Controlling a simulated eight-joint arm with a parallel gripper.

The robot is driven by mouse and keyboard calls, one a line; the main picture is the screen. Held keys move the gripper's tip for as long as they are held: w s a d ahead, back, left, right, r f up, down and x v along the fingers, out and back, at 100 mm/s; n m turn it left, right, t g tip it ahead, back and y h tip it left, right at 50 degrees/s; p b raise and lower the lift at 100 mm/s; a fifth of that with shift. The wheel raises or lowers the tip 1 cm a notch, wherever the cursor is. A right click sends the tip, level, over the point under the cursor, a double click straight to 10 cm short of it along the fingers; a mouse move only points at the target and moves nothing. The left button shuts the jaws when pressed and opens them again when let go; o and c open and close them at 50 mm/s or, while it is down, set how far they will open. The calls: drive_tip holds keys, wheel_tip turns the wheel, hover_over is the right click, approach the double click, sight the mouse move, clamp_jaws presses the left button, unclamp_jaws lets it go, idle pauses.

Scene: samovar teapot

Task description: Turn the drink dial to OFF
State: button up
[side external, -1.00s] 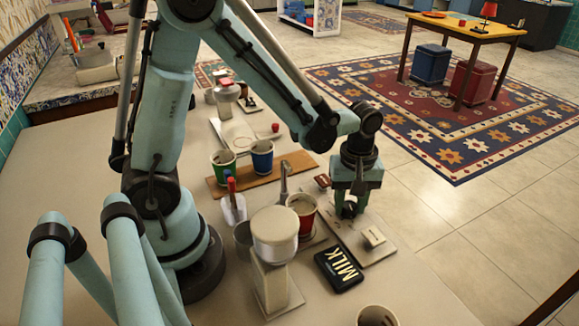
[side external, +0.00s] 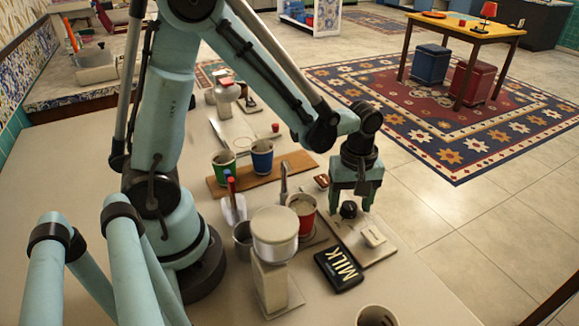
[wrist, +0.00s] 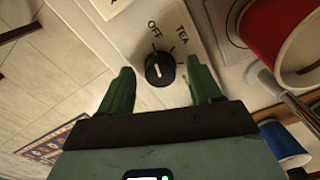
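The black drink dial (side external: 348,210) sits on a pale panel (side external: 352,249). In the wrist view the dial (wrist: 159,68) has a small white mark on its face, with OFF and TEA printed above it. The mark is small, and I cannot tell for sure which label it points at. My gripper (side external: 352,203) is open and points down over the dial. In the wrist view its two green fingers (wrist: 162,84) stand apart on either side of the dial, with gaps showing. Nothing is held.
A red cup (side external: 303,206) stands close left of the dial, beside a metal spout. A white block (side external: 373,237) is on the panel's front part. A black MILK sign (side external: 338,269) lies nearby. Green and blue cups stand on a wooden board (side external: 286,174) behind.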

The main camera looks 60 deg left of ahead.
sight(346, 205)
wheel_tip(346, 205, up, 12)
idle(0.9)
drive_tip(key=s+a+m+t, duration=0.2)
drive_tip(key=s+m+t, duration=0.3)
drive_tip(key=m, duration=0.8)
drive_tip(key=shift+s+a+r+m+t, duration=0.25)
drive_tip(key=shift+s+a+m+t, duration=0.15)
drive_tip(key=shift+t, duration=0.7)
